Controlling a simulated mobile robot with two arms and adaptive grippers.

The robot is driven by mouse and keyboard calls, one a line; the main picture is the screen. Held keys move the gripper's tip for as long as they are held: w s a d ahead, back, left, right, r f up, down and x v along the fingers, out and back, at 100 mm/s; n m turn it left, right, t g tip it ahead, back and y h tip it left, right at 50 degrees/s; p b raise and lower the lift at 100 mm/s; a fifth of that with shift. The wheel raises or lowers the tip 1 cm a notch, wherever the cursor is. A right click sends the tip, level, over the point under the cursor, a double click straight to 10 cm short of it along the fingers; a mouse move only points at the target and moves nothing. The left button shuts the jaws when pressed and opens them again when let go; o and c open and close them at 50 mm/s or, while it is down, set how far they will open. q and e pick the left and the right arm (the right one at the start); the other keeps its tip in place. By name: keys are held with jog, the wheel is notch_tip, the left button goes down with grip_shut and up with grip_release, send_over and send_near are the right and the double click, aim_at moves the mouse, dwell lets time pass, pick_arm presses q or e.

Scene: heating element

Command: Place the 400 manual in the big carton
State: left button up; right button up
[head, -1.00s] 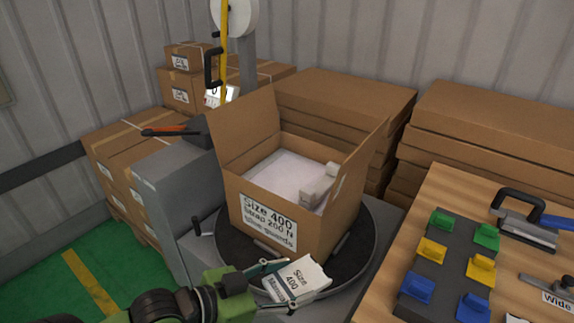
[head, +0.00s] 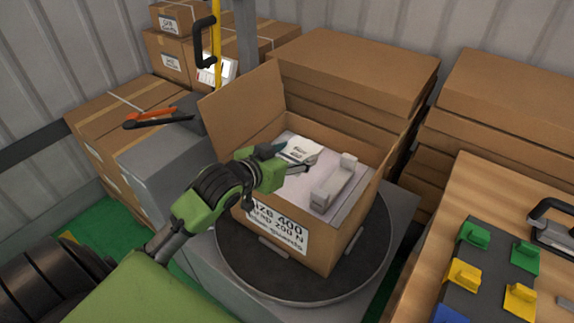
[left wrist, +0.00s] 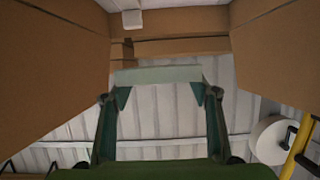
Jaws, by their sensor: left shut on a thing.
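The big carton (head: 347,232) stands open with its flaps up and a "Size 400" label on its front. The white 400 manual (head: 301,149) is over the carton's opening, above the pale packing inside. My left gripper (head: 290,160) is shut on the manual, reaching in over the carton's left front edge. In the left wrist view the manual (left wrist: 158,76) shows edge-on between the two fingers, with brown carton walls around it. I cannot tell whether the manual touches the packing. My right gripper is not in view.
The carton stands on a round dark turntable (head: 262,277). A white part (head: 335,183) lies inside the carton at the right. An orange-handled tool (head: 158,119) lies left of it. Stacked brown boxes (head: 350,62) stand behind. A wooden table (head: 425,270) with coloured clips is at the right.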

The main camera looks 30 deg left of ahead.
pick_arm(q)
jog(key=w+a+f, duration=0.2)
jog(key=a+f, duration=0.1)
jog(key=w+a+f, duration=0.1)
jog(key=a+f, duration=0.2)
jog(key=f, duration=0.1)
jog(key=w+a+f, duration=0.2)
jog(key=a+f, duration=0.1)
jog(key=shift+w+f, duration=0.3)
jog(key=shift+f, duration=0.4)
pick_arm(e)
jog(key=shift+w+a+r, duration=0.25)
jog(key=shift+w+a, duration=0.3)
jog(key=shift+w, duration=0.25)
pick_arm(q)
jog(key=shift+f, duration=0.1)
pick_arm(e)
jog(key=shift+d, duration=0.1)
pick_arm(q)
jog(key=shift+f, duration=0.5)
jog(key=o, duration=1.1)
jog(key=shift+o, duration=0.3)
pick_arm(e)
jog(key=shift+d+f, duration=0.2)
